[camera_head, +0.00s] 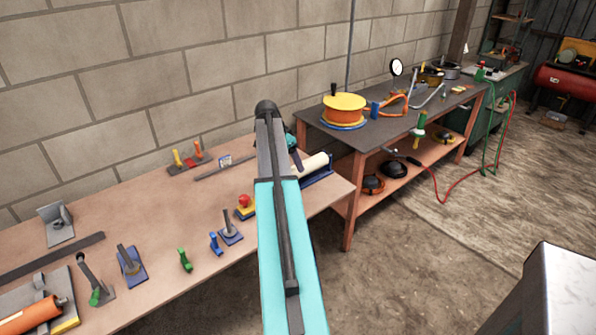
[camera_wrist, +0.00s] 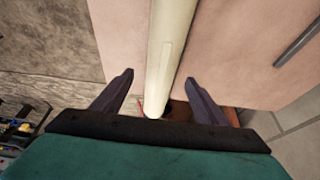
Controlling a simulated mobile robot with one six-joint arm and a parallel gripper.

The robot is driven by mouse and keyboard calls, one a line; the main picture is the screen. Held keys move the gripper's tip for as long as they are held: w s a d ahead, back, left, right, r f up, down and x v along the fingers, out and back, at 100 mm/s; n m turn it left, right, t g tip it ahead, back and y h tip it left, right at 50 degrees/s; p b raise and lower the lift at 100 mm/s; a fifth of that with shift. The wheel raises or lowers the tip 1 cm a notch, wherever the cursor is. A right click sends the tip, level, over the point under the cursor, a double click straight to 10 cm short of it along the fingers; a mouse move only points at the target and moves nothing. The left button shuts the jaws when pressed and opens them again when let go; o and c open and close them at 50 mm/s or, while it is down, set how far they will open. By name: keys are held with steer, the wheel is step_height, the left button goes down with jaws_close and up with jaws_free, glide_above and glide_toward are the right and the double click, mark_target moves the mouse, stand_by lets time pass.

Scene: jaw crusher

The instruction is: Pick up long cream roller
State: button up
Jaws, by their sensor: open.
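The long cream roller (camera_head: 311,165) lies near the right end of the wooden workbench, beside a dark blue piece (camera_head: 318,178). Part of it is hidden behind my arm in the head view. In the wrist view the roller (camera_wrist: 168,45) runs from the top edge down between my two dark fingers. My gripper (camera_wrist: 160,76) is open, with a finger on each side of the roller and visible gaps between. The roller's near end shows close to the palm. I cannot tell the height of the fingers relative to it.
The workbench (camera_head: 160,215) carries several small tools, including a red-knobbed piece (camera_head: 244,203) left of my arm. A second bench (camera_head: 390,132) with an orange reel (camera_head: 344,108) stands to the right. A block wall (camera_head: 200,70) runs behind both.

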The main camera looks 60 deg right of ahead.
mark_target(295, 168)
steer(key=shift+s+d+f, duration=0.1)
steer(key=shift+d+f, duration=0.05)
steer(key=shift+f, duration=0.3)
steer(key=shift+p+x, duration=0.9)
steer(key=shift+x, duration=1.7)
jaws_close()
